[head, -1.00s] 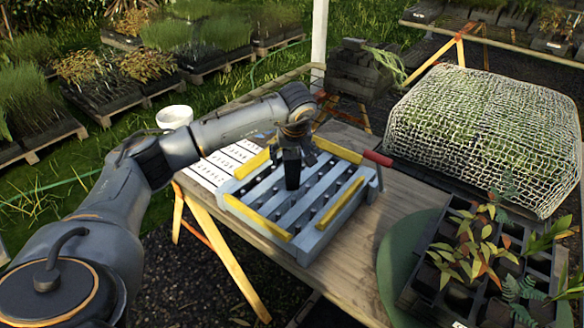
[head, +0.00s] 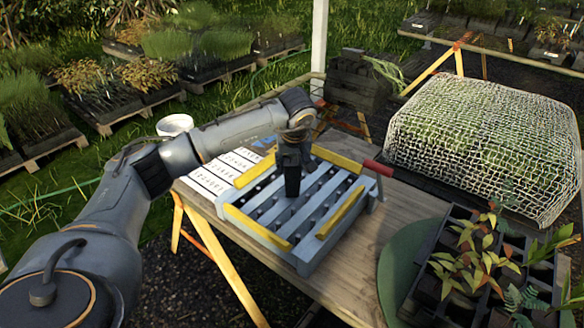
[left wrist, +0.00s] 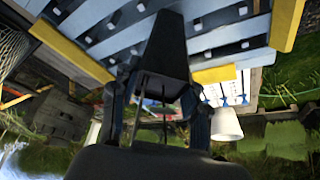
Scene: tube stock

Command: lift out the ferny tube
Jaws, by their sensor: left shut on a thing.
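My left gripper (head: 293,140) is shut on a black tapered tube (head: 292,180). The tube hangs upright over the grey slatted rack (head: 309,248); whether its lower end touches the rack I cannot tell. The left wrist view shows the tube (left wrist: 165,48) between the fingers (left wrist: 155,95), with the rack (left wrist: 215,38) beyond it. No foliage shows on this tube. Ferny green leaves (head: 520,300) show in the dark plant tray (head: 407,307) at lower right, among reddish and yellow-green plants. The tube under the ferny leaves is mostly hidden. My right gripper is not in view.
Yellow strips (head: 257,226) and a red handle (head: 377,168) stand out on the rack. A mesh-covered mound (head: 485,150) fills the back right. White labelled sheets (head: 215,173) lie left of the rack. A strip of bare wooden table (head: 350,265) lies between rack and tray.

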